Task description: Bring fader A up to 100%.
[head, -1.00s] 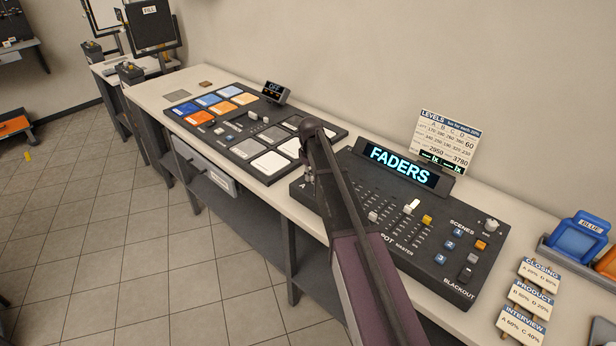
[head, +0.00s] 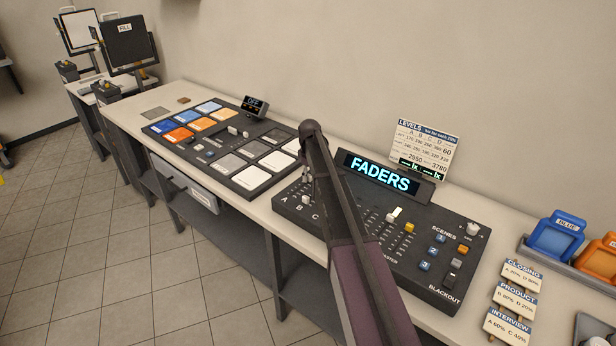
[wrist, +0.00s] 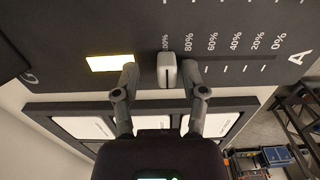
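Fader A's grey cap (wrist: 167,70) stands between my gripper's two fingers in the wrist view, level with the 100% mark at the left end of its scale. The letter A (wrist: 298,57) and the 0% mark are at the right end. My gripper (wrist: 160,76) is open around the cap. The right finger is very close to the cap; I cannot tell whether it touches. A gap shows at the left finger. In the head view my arm hides most of my gripper and the cap. The fader console (head: 448,222) has a lit FADERS display (head: 380,172).
A lit yellow strip (wrist: 110,62) lies left of the cap. A panel of coloured and white pads (head: 215,165) is beside the console. A levels card (head: 425,150) stands behind it. Scene cards (head: 517,296) and blue and orange trays (head: 560,238) are at the right.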

